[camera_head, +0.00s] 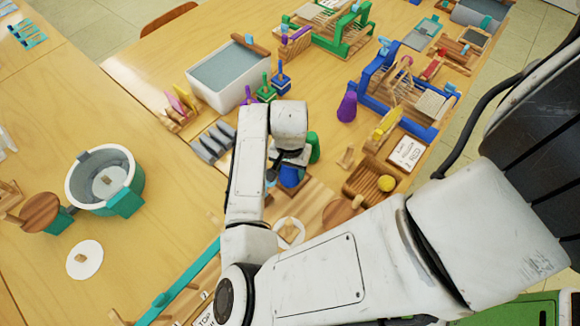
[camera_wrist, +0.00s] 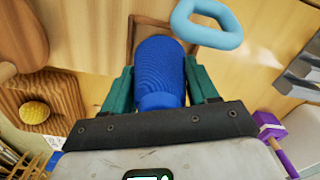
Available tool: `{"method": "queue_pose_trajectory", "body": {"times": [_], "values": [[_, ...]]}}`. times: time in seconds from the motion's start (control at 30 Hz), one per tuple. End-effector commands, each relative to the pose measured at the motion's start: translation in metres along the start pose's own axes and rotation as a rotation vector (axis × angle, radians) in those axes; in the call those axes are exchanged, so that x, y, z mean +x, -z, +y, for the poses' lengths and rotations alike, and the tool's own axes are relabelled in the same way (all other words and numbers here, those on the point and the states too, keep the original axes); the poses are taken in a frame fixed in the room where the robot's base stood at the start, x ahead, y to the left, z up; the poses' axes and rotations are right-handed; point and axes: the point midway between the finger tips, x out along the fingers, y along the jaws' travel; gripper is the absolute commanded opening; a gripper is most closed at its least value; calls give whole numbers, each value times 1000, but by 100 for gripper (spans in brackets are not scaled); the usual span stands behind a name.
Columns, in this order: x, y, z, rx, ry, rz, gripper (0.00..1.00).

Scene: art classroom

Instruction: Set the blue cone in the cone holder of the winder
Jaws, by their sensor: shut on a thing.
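The blue cone (camera_wrist: 160,70) stands between the two green fingers of my gripper (camera_wrist: 158,88) in the wrist view. The fingers press on both its sides. My arm hides much of the winder area in the head view.
A ridged wooden tray (camera_head: 360,178) with a yellow ball (camera_head: 386,183) is to the right. A purple cone (camera_head: 347,106) and a white bin (camera_head: 228,85) are farther back.

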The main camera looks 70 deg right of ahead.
Motion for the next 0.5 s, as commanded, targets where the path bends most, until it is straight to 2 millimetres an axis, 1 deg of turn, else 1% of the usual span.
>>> {"method": "queue_pose_trajectory", "body": {"times": [0.07, 0.1, 0.37, 0.5], "values": [[0, 0, 0, 0, 0, 0, 23], [0, 0, 0, 0, 0, 0, 62], [0, 0, 0, 0, 0, 0, 87], [0, 0, 0, 0, 0, 0, 88]]}}
